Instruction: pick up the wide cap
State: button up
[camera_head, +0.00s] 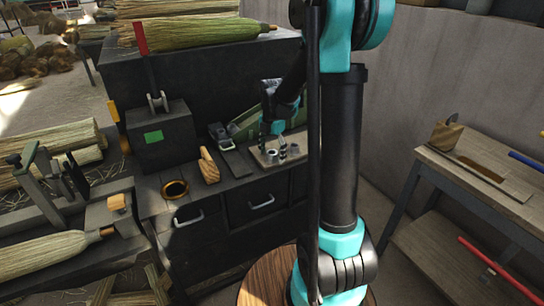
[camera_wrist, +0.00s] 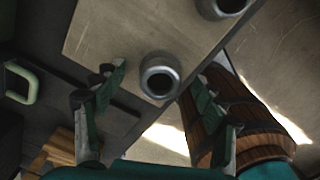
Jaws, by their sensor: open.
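Two short, hollow grey metal caps stand on a pale wooden board (camera_wrist: 105,35). In the wrist view one cap (camera_wrist: 159,76) sits near the board's edge, between my fingers in the picture, and the other cap (camera_wrist: 222,6) is partly cut off at the top. I cannot tell for sure which is the wide cap. In the head view a cap (camera_head: 265,159) and a cap (camera_head: 294,149) show on the board, close to my fingers. My gripper (camera_head: 273,140) points down over the board; it is open and empty, with its fingers (camera_wrist: 157,84) apart on either side of the nearer cap.
The board lies on a dark workbench with drawers. A wooden-handled tool (camera_head: 208,166), a brass ring (camera_head: 175,189) and a dark box with a green label (camera_head: 153,137) stand left of it. A wooden barrel (camera_wrist: 245,120) is below the bench edge.

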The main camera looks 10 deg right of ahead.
jog(key=c, duration=0.9)
jog(key=shift+r, duration=0.1)
jog(key=shift+c, duration=0.2)
